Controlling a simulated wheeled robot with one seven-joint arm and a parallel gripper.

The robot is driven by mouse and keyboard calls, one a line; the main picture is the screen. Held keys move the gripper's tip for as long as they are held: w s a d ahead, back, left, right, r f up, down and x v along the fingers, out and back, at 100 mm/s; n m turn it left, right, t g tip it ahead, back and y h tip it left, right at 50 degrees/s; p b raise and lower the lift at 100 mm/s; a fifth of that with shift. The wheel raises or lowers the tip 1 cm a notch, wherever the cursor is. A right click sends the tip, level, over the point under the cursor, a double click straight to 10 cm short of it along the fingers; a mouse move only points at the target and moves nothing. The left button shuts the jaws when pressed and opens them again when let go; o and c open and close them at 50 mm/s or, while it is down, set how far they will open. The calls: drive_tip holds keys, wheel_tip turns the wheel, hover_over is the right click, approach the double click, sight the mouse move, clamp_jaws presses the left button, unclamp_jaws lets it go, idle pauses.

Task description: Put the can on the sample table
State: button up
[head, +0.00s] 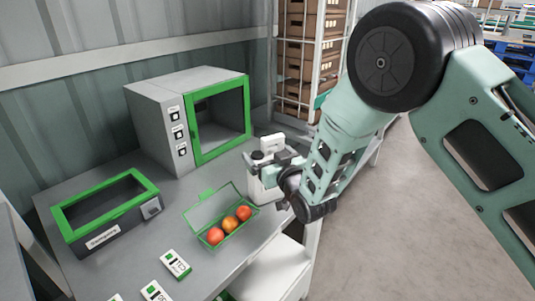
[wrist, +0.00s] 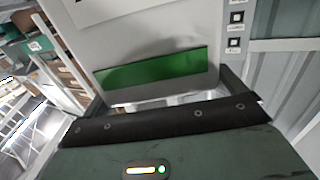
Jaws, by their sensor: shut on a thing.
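The can (head: 257,190) is a white jerry can with a dark cap, upright at the right edge of the grey sample table (head: 160,195) in the head view. My gripper (head: 275,162) is shut on its upper part, reaching in from the right, and hides some of it. I cannot tell whether the can's base touches the tabletop. In the wrist view, the can (wrist: 140,45) fills the upper middle as a pale body with a green band, close in front of the dark jaws.
On the table stand a grey cabinet (head: 160,122) with a green-framed door, a green-rimmed box (head: 118,222), an open green clear box (head: 207,243) with three tomatoes, and small white-green cards (head: 176,264). A white rack with brown crates (head: 312,55) stands behind. Floor at right is clear.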

drive_tip(key=o, duration=1.7)
drive_tip(key=shift+r, duration=0.2)
drive_tip(key=shift+s+d+f, duration=0.15)
drive_tip(key=shift+s, duration=0.15)
drive_tip(key=b+v, duration=0.2)
drive_tip(key=v, duration=0.9)
drive_tip(key=shift+s+d+b, duration=0.1)
drive_tip(key=shift+s+b, duration=0.05)
drive_tip(key=shift+b, duration=0.15)
drive_tip(key=s+d+r+g+h, duration=0.1)
drive_tip(key=s+d+g+h, duration=0.1)
drive_tip(key=s+g, duration=0.3)
drive_tip(key=s+d+r+n+g+h, duration=0.1)
drive_tip(key=s+d+g+h, duration=0.2)
drive_tip(key=s, duration=1.1)
drive_tip(key=s+d+r+g+h, duration=0.1)
drive_tip(key=s+d+g+h, duration=0.2)
drive_tip(key=s, duration=0.7)
drive_tip(key=shift+d+n+g, duration=0.2)
drive_tip(key=shift+d+g, duration=0.4)
drive_tip(key=shift+g, duration=0.6)
drive_tip(key=shift+d+n+g, duration=0.2)
drive_tip(key=shift+d+g, duration=0.4)
drive_tip(key=shift+g, duration=0.6)
